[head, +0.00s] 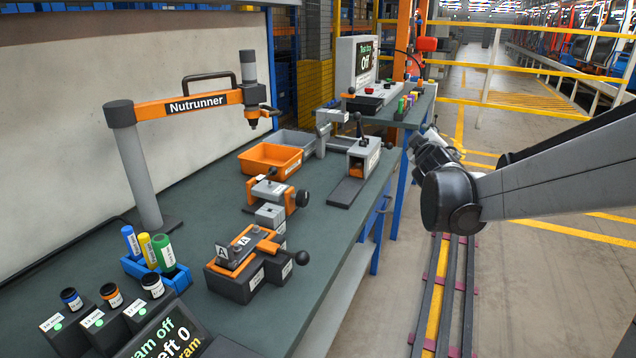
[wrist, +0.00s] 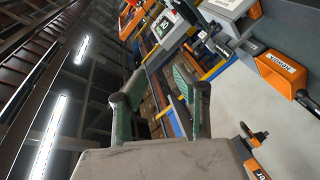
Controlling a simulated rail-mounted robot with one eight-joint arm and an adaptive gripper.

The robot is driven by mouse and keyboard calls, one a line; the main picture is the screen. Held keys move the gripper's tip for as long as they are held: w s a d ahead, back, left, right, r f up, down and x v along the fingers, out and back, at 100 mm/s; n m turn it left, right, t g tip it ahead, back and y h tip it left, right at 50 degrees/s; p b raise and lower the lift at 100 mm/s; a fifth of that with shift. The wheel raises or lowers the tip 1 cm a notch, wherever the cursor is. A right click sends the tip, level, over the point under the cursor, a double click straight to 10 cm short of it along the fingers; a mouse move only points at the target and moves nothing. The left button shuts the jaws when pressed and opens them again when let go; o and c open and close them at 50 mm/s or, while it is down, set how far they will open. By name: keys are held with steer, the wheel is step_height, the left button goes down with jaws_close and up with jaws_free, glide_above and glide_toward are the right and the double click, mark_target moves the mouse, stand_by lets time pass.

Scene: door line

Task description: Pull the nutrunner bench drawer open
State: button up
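The nutrunner bench (head: 330,240) has a dark green top and runs along the left of the head view. The orange arm labelled Nutrunner (head: 190,103) stands on it on a grey post. Under the bench's right edge are a grey panel (head: 345,300) and blue legs. I cannot make out the drawer's front or handle clearly. My gripper (head: 428,150) is in the aisle just right of the bench, partly hidden behind my own arm. In the wrist view, my gripper (wrist: 160,98) has its two green-padded fingers apart, with nothing held between them.
On the bench are an orange bin (head: 270,158), an orange and grey clamp fixture (head: 250,262), a lever fixture (head: 357,165) and a blue bottle holder (head: 155,268). A second bench with a screen (head: 357,62) stands beyond. The floor aisle (head: 540,270) right of the rails is clear.

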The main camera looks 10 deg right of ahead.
mark_target(389, 204)
steer(key=w+d+f+n+t+y+b, duration=0.25)
steer(key=w+d+f+n+y, duration=0.2)
steer(key=w+f+n, duration=0.55)
steer(key=w+d+f+n+g+y+b, duration=0.1)
steer(key=w+d+f+n+y+b, duration=0.15)
steer(key=f, duration=1.05)
steer(key=w+d+f+n+g+y+b, duration=0.1)
steer(key=d+f+n, duration=0.15)
steer(key=f, duration=1.15)
steer(key=w+b, duration=0.1)
steer(key=w, duration=0.3)
steer(key=w+a+b, duration=0.1)
steer(key=w, duration=0.3)
steer(key=w+a+f+b, duration=0.1)
steer(key=w, duration=0.4)
steer(key=shift+a+f, duration=0.1)
steer(key=shift+a, duration=0.15)
steer(key=shift+s, duration=0.1)
steer(key=shift+c, duration=0.2)
jaws_close()
